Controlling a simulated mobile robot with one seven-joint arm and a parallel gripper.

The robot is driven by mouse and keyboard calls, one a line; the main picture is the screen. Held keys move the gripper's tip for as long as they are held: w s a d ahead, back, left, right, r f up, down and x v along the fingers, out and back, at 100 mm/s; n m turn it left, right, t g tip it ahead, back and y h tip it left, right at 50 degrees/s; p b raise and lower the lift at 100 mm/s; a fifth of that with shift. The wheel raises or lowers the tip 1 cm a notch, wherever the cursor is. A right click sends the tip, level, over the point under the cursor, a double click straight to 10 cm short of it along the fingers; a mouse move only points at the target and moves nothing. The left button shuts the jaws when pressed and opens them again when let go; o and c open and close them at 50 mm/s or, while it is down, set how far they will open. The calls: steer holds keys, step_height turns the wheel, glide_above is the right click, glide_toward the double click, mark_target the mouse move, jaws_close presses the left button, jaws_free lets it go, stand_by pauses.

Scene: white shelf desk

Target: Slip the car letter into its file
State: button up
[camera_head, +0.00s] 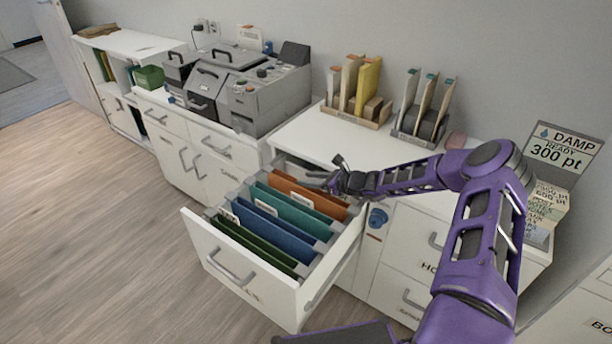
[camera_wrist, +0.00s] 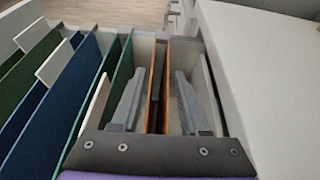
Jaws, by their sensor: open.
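An open drawer (camera_head: 250,290) holds hanging files: an orange file (camera_head: 308,194) at the back, then a teal file (camera_head: 288,210), a blue file (camera_head: 265,228) and a green file (camera_head: 250,246). My gripper (camera_head: 337,180) is above the rear of the drawer, beside the orange file. In the wrist view my gripper (camera_wrist: 160,80) is open, its fingers on either side of the orange file (camera_wrist: 166,95). A narrow dark gap shows between the orange sheets. I cannot pick out the car letter; no letter shows in the fingers, and the file labels are too small to read.
A white desktop (camera_head: 300,135) behind the drawer carries a wooden rack (camera_head: 345,117) and a grey rack (camera_head: 415,135) with upright folders. A grey machine (camera_head: 265,95) stands on the left cabinet. A sign (camera_head: 560,150) stands at right. The floor at left is clear.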

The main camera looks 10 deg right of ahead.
steer(key=p+v, duration=0.1)
steer(key=v, duration=0.7)
steer(key=p+v, duration=0.1)
steer(key=v, duration=0.7)
steer(key=shift+w+d+r, duration=0.15)
steer(key=shift+w+r, duration=0.05)
